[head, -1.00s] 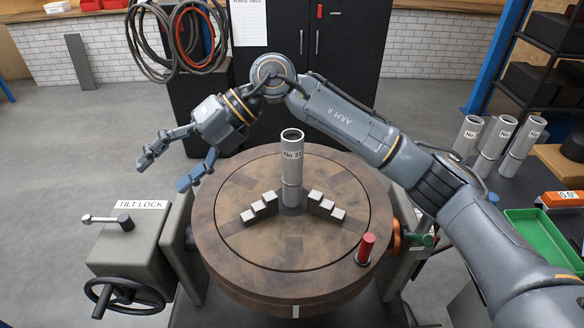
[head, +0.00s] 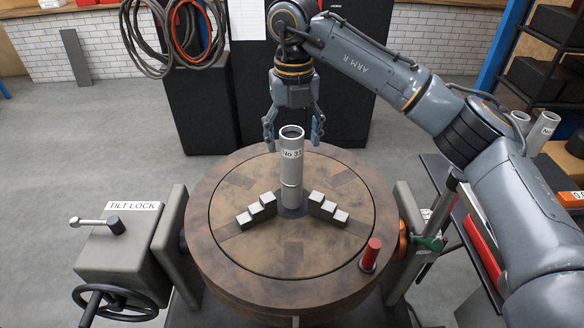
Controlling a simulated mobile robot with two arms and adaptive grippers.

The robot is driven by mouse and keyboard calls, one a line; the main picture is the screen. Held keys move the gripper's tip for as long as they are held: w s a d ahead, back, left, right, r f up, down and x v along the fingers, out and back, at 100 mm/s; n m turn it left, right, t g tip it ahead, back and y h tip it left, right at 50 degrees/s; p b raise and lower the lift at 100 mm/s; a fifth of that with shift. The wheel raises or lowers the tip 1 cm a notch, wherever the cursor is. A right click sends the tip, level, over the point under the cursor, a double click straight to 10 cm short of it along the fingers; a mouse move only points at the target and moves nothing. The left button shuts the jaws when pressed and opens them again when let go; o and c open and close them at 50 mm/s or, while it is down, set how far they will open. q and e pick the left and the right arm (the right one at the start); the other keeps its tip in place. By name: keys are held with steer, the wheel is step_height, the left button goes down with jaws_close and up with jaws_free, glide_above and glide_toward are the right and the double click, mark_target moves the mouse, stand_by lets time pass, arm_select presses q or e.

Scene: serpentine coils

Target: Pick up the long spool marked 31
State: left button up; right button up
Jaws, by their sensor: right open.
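The long spool marked 31 (head: 291,172) is a grey metal tube with an open top and a white label. It stands upright at the middle of the round brown turntable (head: 240,255), between two stepped grey jaw blocks (head: 258,209) and (head: 328,208). My right gripper (head: 293,138) points down behind and around the top of the spool, fingers apart on either side. Whether a finger touches the spool cannot be told. My left gripper is not in view.
A red-topped peg (head: 371,254) stands on the turntable's right front. The tilt lock box (head: 122,250) with a handwheel (head: 115,304) is at left. More grey tubes (head: 541,130) stand at right, partly behind my right arm. Dark cabinets (head: 345,75) stand behind.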

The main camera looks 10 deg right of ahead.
mark_target(292, 160)
steer(key=f+p, duration=0.1)
steer(key=f, duration=0.1)
steer(key=f+p, duration=0.1)
steer(key=f, duration=0.2)
steer(key=shift+s+a+f, duration=0.15)
steer(key=shift+a+f, duration=0.05)
steer(key=shift+f, duration=0.25)
steer(key=shift+r, duration=0.1)
jaws_close()
